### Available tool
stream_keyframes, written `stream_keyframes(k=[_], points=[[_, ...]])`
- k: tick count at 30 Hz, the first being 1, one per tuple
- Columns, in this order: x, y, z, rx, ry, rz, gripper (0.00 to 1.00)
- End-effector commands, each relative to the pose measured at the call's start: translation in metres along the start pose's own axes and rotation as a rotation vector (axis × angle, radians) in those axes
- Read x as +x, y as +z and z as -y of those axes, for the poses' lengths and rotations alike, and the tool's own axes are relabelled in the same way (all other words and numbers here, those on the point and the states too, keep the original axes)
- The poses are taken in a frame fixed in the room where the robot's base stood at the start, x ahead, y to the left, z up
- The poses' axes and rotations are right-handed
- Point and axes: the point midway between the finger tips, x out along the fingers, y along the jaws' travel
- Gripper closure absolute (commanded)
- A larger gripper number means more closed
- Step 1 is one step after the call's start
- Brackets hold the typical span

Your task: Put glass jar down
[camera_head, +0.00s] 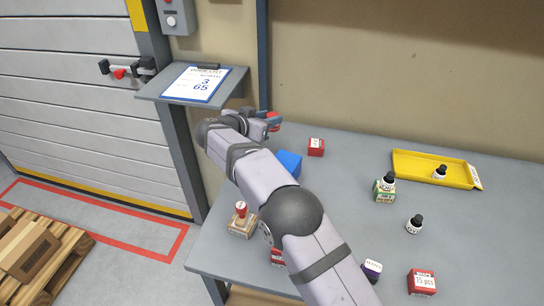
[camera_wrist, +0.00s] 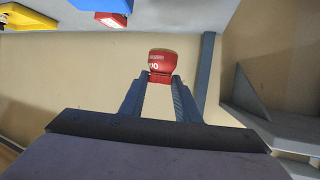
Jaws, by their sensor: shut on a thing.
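My gripper (camera_head: 271,122) is at the far left back of the table, near the wall. In the wrist view its two fingers (camera_wrist: 161,95) are shut on a red, rounded glass jar (camera_wrist: 160,60) with pale lettering. In the head view only a small red bit of the jar (camera_head: 274,114) shows at the fingertips; my arm hides the rest. In the wrist view the jar stands out against the wall, apart from the tabletop (camera_wrist: 190,14) at the top of the picture.
A blue box (camera_head: 289,161) and a red box (camera_head: 316,147) sit near my gripper. A stamp (camera_head: 240,210) stands front left. A yellow tray (camera_head: 460,180), dark-capped bottles and small boxes are on the right. A clipboard shelf (camera_head: 152,92) is behind left. The table's back middle is clear.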

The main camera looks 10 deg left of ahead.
Motion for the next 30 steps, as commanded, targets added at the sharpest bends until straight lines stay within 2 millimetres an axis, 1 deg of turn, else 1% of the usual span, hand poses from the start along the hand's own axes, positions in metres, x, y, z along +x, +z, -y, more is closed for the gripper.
stream_keyframes(k=[4,7,15,18,26,30], points=[[-0.002,0.001,0.003,-0.002,-0.006,-0.001,0.99],[0.002,0.008,0.003,-0.003,-0.005,0.0,0.99],[0.017,0.045,0.002,-0.004,-0.004,-0.001,0.99],[0.021,0.054,0.002,-0.003,-0.004,-0.001,0.99],[0.023,0.059,0.002,-0.001,-0.004,-0.002,0.99],[0.028,0.07,0.002,-0.003,-0.004,0.0,0.99]])
